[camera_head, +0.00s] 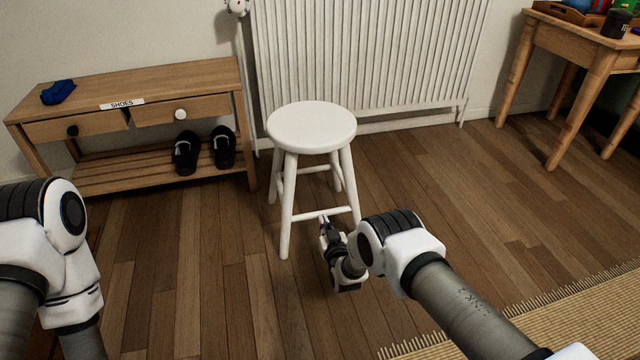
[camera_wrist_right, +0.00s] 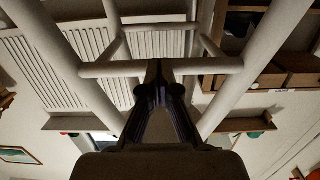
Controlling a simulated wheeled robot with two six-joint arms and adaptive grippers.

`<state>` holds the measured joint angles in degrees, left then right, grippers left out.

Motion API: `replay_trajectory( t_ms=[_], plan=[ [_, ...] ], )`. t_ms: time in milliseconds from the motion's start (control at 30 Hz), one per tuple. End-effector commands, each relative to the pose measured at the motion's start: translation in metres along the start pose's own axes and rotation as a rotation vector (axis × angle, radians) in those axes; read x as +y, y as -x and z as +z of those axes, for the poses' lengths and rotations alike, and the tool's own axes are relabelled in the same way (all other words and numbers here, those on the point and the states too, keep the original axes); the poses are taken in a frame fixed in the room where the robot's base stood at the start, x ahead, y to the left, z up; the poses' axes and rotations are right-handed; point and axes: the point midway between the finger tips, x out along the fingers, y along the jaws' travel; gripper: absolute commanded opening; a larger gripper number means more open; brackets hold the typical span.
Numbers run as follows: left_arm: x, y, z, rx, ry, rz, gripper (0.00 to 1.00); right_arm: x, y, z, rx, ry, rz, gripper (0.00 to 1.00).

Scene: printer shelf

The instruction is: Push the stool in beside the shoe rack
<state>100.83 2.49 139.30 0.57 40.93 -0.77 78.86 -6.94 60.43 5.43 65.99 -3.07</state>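The white round-topped stool (camera_head: 312,127) stands upright on the wooden floor, in front of the radiator and just right of the shoe rack (camera_head: 195,75). The wooden rack has two drawers, a SHOES label and a slatted lower shelf. My right gripper (camera_head: 324,218) is low at the stool's near side, by its front rung. In the right wrist view its fingers (camera_wrist_right: 158,78) look closed together, with the tips overlapping the stool's rung (camera_wrist_right: 108,69); I cannot tell whether they touch it. Only my left arm shows at the left; its gripper is out of view.
A white radiator (camera_head: 370,55) is on the wall behind the stool. Black shoes (camera_head: 187,153) sit on the rack's lower shelf and a blue item (camera_head: 58,92) on its top. A wooden table (camera_head: 585,42) stands at the right; a woven rug (camera_head: 560,315) lies at the lower right.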

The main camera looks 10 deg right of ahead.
Motion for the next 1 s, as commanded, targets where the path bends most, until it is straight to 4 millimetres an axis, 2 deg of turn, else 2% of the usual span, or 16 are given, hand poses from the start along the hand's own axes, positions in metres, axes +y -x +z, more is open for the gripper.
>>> replay_trajectory(
  t_ms=[367, 1000],
  plan=[
    [0.0, -0.029, 0.002, -0.001, 0.0, 0.0, 0.7, 0.0, -0.024, 0.001, 0.002, 0.0, 0.0, 0.0],
    [0.0, -0.03, 0.002, -0.001, 0.0, 0.0, 0.7, 0.0, -0.067, -0.006, -0.001, 0.0, 0.0, 0.0]
  ],
)
